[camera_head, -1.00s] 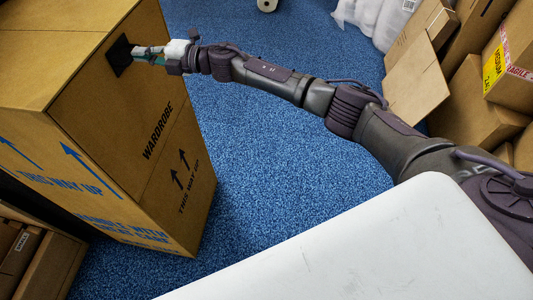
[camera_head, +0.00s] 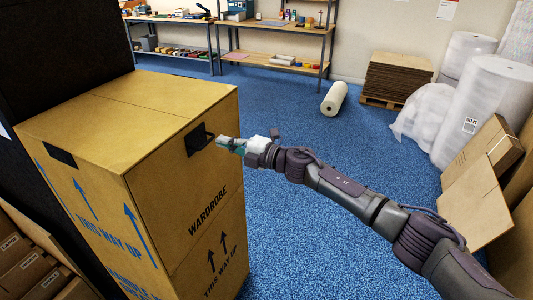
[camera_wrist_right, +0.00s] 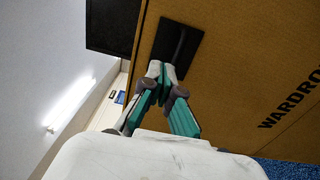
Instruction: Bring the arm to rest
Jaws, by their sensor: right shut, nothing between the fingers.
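The tall brown wardrobe carton (camera_head: 182,180) stands upright at the left, with a black handle patch (camera_head: 196,141) on its side face. My right gripper (camera_head: 220,142) is at the end of the arm coming in from the right, with its fingertips right by that patch. In the right wrist view, the green-and-grey fingers (camera_wrist_right: 160,72) are together and empty, overlapping the lower edge of the black patch (camera_wrist_right: 181,48). I cannot tell whether they touch it. My left gripper does not show.
Blue carpet (camera_head: 300,215) is clear around my right arm. A white roll (camera_head: 334,98) lies on the floor. Shelving (camera_head: 275,58) stands at the back. Bubble-wrap rolls (camera_head: 474,110) and flat cartons (camera_head: 475,205) crowd the right. More boxes (camera_head: 30,270) sit at lower left.

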